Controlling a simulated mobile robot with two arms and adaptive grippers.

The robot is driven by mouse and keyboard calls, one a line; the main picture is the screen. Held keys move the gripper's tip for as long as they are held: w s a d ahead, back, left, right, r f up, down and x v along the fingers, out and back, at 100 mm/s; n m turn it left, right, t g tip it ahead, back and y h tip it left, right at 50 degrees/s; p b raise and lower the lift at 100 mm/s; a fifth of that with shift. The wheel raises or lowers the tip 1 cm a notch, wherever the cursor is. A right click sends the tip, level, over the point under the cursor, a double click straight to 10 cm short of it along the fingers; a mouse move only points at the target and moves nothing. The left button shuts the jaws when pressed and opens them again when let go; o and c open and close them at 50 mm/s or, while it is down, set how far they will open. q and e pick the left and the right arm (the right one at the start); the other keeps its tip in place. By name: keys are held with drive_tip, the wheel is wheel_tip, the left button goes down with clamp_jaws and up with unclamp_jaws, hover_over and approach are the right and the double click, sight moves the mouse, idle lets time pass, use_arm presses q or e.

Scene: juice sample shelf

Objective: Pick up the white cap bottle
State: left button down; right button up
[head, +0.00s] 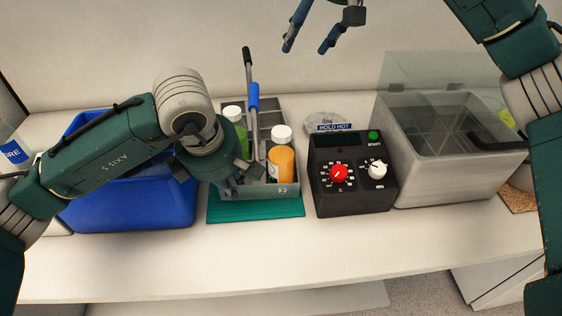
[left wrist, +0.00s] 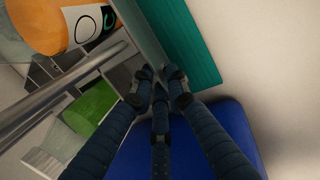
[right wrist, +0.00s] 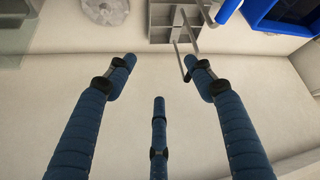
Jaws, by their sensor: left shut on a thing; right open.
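An orange bottle with a white cap (head: 282,166) stands upright in the grey carrier (head: 286,190), right of its handle. It also shows at the top left of the left wrist view (left wrist: 50,24). A green bottle (head: 241,134), also white-capped, stands left of the handle, partly hidden by my left arm. My left gripper (head: 231,187) is low at the carrier's front left corner. In the left wrist view its fingertips (left wrist: 160,80) are close together at the carrier's wall, apart from both bottles. My right gripper (head: 307,47) is open and empty, high above the table's back.
The carrier stands on a teal mat (head: 250,209). A blue bin (head: 150,205) is at left, behind my left arm. A black control box (head: 352,190) and a grey bath with a clear lid (head: 445,150) stand at right. The table's front strip is clear.

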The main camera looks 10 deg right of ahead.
sight(282, 133)
drive_tip(key=s+a+f+g, duration=0.1)
drive_tip(key=s, duration=0.2)
drive_tip(key=s+a+f+g+h, duration=0.1)
drive_tip(key=s+a+f+g, duration=0.1)
drive_tip(key=s, duration=0.2)
drive_tip(key=s+a+f+g, duration=0.1)
drive_tip(key=s+f, duration=0.1)
drive_tip(key=s, duration=0.1)
drive_tip(key=shift+s+a+g+h, duration=0.3)
drive_tip(key=shift+a+h, duration=0.05)
drive_tip(key=shift+h, duration=0.05)
drive_tip(key=f, duration=0.6)
drive_tip(key=shift+a+f, duration=0.15)
drive_tip(key=shift+a, duration=0.05)
drive_tip(key=shift+w+a+f, duration=0.1)
drive_tip(key=shift+a+f, duration=0.05)
drive_tip(key=shift+f, duration=1.3)
drive_tip(key=shift+w+a+f, duration=0.1)
drive_tip(key=shift+a+f, duration=0.05)
drive_tip(key=shift+f, duration=1.3)
clamp_jaws()
